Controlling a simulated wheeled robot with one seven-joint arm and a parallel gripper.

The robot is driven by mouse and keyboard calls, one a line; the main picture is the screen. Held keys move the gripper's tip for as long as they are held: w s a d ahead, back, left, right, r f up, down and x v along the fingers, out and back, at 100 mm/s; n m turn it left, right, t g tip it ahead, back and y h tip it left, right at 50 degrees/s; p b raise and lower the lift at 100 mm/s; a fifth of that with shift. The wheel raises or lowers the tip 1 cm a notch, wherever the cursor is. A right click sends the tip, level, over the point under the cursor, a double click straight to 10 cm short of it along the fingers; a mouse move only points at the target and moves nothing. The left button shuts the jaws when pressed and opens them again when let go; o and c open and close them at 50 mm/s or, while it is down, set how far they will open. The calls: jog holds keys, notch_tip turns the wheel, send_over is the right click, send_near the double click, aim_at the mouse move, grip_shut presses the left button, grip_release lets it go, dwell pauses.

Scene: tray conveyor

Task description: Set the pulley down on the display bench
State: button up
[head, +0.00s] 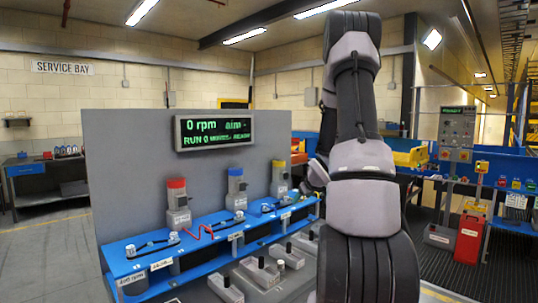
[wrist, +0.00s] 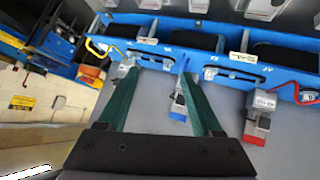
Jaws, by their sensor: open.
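The display bench (head: 205,243) is a blue bench in front of a grey panel; it also shows upside down in the wrist view (wrist: 220,47). Small pale round parts that look like pulleys (head: 130,250) (head: 174,237) sit on its top, joined by dark belts. I cannot tell which one the task means. My gripper (wrist: 160,72) has two green fingers spread apart, with nothing visible held between them. The fingers reach toward the bench top near the blue-capped motor (wrist: 178,106).
Motors with red (head: 178,200), blue (head: 236,188) and yellow (head: 279,180) caps stand along the bench back. A readout (head: 215,132) hangs above. Grey blocks with dark posts (head: 260,271) sit in front, below the bench top. A red container (head: 470,236) stands at right.

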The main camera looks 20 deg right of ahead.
jog(key=s+a+r+m+h, duration=0.1)
jog(key=s+a+r, duration=0.2)
jog(key=r, duration=0.3)
jog(key=s+a+r+m, duration=0.1)
jog(key=s+a+r, duration=0.1)
jog(key=a+r, duration=0.3)
jog(key=s+a+r+m+g+y, duration=0.1)
jog(key=s+a+r+m+y, duration=0.1)
jog(key=s+a+r, duration=0.4)
jog(key=s+a+r+m+g+y, duration=0.1)
jog(key=s+a+r, duration=0.4)
jog(key=s+a, duration=0.8)
jog(key=s+m+y, duration=0.1)
jog(key=s, duration=0.4)
jog(key=shift+s+r+g+y, duration=0.3)
jog(key=shift+s+r+y, duration=0.05)
jog(key=shift+y, duration=0.05)
